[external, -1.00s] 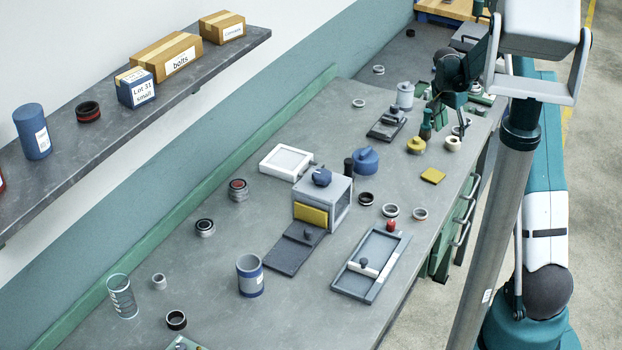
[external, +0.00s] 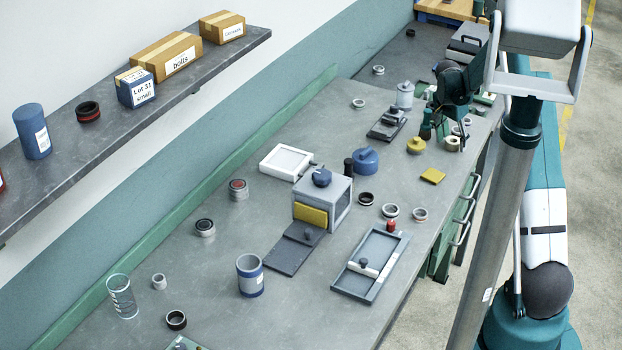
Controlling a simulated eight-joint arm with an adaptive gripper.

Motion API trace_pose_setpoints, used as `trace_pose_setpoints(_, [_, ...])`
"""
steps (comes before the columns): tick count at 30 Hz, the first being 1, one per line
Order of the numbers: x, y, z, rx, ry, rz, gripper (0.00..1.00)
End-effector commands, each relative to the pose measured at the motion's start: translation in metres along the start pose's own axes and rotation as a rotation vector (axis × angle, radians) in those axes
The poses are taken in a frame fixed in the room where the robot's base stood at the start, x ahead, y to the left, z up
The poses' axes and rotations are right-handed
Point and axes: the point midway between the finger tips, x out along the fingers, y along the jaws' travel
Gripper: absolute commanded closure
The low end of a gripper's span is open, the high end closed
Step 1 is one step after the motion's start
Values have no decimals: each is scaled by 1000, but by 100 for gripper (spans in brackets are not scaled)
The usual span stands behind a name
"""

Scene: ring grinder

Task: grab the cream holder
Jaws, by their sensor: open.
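A cream, short round piece with a hole (external: 452,143) stands near the right edge of the bench; it is the cream thing nearest my gripper, though I cannot tell for sure that it is the holder. My gripper (external: 446,125) points down just above and behind it, dark and small in the picture. It looks empty, with its fingers apart. Whether a finger touches anything is too small to tell. A yellow knobbed piece (external: 415,145) stands just left of the cream piece.
A dark green upright thing (external: 426,125) stands close beside my gripper. A yellow pad (external: 433,176) lies in front. A blue knobbed piece (external: 365,160), grey box (external: 338,205) and tray (external: 350,288) stand nearer the camera. Bare bench lies between the yellow pieces and blue piece.

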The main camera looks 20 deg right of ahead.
Motion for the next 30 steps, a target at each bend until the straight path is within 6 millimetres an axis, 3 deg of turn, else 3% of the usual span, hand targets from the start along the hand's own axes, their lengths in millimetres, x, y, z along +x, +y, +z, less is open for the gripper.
trace_pose_setpoints(16, [0,0,0,0,0,0,48])
trace_pose_setpoints(24, [0,0,0,0,0,0,78])
trace_pose_setpoints(30, [0,0,0,0,0,0,79])
